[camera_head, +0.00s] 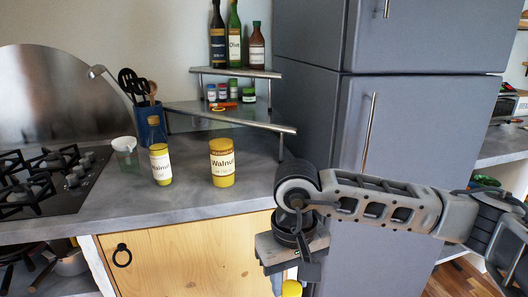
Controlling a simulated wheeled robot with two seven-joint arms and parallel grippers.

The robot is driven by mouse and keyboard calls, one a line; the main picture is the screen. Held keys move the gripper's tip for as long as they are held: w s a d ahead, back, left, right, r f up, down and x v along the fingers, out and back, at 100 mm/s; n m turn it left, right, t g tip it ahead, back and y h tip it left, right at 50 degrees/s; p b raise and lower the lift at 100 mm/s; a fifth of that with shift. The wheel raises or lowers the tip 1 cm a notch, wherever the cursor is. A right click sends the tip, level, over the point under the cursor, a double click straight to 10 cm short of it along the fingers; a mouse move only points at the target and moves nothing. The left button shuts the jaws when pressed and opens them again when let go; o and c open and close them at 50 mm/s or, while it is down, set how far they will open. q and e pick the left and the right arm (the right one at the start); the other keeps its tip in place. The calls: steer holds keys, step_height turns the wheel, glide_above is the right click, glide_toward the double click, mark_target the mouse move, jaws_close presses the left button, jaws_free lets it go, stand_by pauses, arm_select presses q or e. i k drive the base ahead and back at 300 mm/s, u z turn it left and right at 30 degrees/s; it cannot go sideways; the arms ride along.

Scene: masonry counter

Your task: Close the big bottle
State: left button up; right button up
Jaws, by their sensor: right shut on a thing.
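A tall, narrow bottle (160,167) labelled "Walnut", with yellow contents and a clear neck, stands upright on the counter. I see no yellow cap on its neck. A wider yellow jar (222,166), also labelled "Walnut", stands upright to its right. My right gripper (290,283) is low in front of the counter's edge, to the right of both and apart from them, pointing down. It is shut on a small yellow cap (291,289), partly hidden by the gripper and cut by the picture's bottom edge. My left gripper is out of view.
A glass cup (124,151) and a blue utensil holder (150,131) stand by the bottle. A hob (55,180) is at the left. A corner shelf (235,115) with several bottles and jars is behind. A grey fridge (405,130) is at the right. The front counter is clear.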

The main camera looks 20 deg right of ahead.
mark_target(219, 131)
steer(key=z, duration=0.75)
steer(key=i, duration=0.5)
